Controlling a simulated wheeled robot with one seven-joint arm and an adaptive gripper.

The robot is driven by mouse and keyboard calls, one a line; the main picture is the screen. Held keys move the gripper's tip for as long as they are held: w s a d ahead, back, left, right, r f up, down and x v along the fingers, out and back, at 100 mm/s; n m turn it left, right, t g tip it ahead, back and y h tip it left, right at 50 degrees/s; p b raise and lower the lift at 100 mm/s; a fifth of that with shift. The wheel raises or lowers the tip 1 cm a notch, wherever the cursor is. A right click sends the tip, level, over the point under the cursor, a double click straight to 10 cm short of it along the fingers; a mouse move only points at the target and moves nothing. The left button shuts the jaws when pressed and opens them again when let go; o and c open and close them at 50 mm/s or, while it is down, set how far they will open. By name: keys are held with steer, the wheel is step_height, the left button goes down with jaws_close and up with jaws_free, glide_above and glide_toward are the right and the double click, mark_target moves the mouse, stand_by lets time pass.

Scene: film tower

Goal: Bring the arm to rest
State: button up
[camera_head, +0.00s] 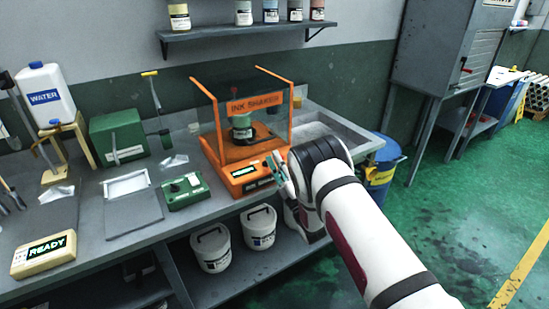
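My arm (362,228) reaches in from the lower right, white with dark joint bands. My gripper (290,198) is at its far end, in front of the bench edge and just right of the orange ink shaker's front panel. It is small, seen from behind and partly hidden by my wrist, so I cannot tell whether its fingers are open or shut or hold anything. The ink shaker (252,103) stands on the bench with a dark jar with a green label (242,128) inside its frame.
The grey bench (85,215) carries a READY display (44,254), a green control box (184,191), a green box (118,136) and a water jug (45,95). White buckets (211,250) sit on the lower shelf. A blue barrel (380,172) stands right; green floor beyond is open.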

steer(key=shift+w+r, duration=0.1)
steer(key=w+d+r+m+g+h, duration=0.1)
steer(key=w+d+r+m+h, duration=0.1)
steer(key=d+r+m+h, duration=0.3)
steer(key=w+d+r+m+g+h, duration=0.1)
steer(key=w+d+r+m+h, duration=0.1)
steer(key=r, duration=0.6)
steer(key=w+d+r+m+h, duration=0.2)
steer(key=d+r+m+h, duration=0.15)
steer(key=r, duration=0.25)
steer(key=s+d+r+m+g+h, duration=0.1)
steer(key=s+d+r+m+g, duration=0.25)
steer(key=s, duration=0.25)
steer(key=s+d+r+m+g+h, duration=0.1)
steer(key=s+d+r+m+g, duration=0.15)
steer(key=s, duration=0.75)
steer(key=s+d+r+m+g+h, duration=0.15)
steer(key=s+d+m, duration=0.25)
steer(key=s, duration=0.6)
steer(key=s+d+f+m+g, duration=0.1)
steer(key=s+f+m+g, duration=0.1)
steer(key=s, duration=1.1)
steer(key=s+f+m+g, duration=0.2)
steer(key=s+f+g, duration=0.1)
steer(key=s, duration=1)
steer(key=shift+d+g, duration=0.35)
